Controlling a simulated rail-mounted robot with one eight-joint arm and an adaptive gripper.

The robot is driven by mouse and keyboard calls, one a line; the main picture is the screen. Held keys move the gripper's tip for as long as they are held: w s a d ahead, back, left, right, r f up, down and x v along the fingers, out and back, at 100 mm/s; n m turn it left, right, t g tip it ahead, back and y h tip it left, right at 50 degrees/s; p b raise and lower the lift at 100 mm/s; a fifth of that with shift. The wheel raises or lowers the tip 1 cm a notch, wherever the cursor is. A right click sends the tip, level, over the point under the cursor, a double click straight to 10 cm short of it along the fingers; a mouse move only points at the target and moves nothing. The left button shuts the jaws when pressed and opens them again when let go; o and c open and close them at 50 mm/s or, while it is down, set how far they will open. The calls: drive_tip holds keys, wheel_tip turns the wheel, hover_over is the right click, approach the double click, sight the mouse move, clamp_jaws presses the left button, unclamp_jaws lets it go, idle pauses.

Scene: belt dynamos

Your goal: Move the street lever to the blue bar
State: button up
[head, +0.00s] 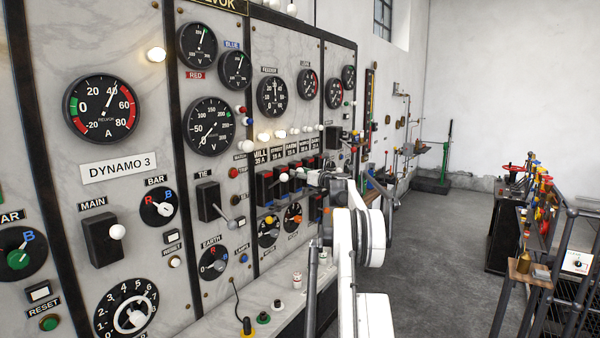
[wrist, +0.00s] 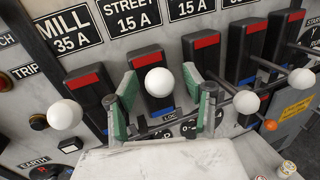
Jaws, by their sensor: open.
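The street switch (wrist: 148,58) is a black block under the STREET 15 A plate (wrist: 131,14), with a red mark at its top and a blue mark (wrist: 167,112) at its foot. The street lever's white ball knob (wrist: 159,82) shows in front of the block and hides its own stem, so its exact tilt is unclear. My gripper (wrist: 161,84) is open, with a green-padded finger on each side of the knob and visible gaps between. In the head view the gripper is at the switch row, largely hidden by my white arm.
The mill knob (wrist: 64,114) is left of my gripper. Another white knob (wrist: 246,102) on a stem is close to the right finger, with a further knob (wrist: 301,81) beyond. A marble ledge (head: 270,300) runs below the panel. The floor (head: 430,260) to the right is clear.

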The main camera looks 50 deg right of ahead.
drive_tip(key=shift+w, duration=0.1)
clamp_jaws()
idle(0.3)
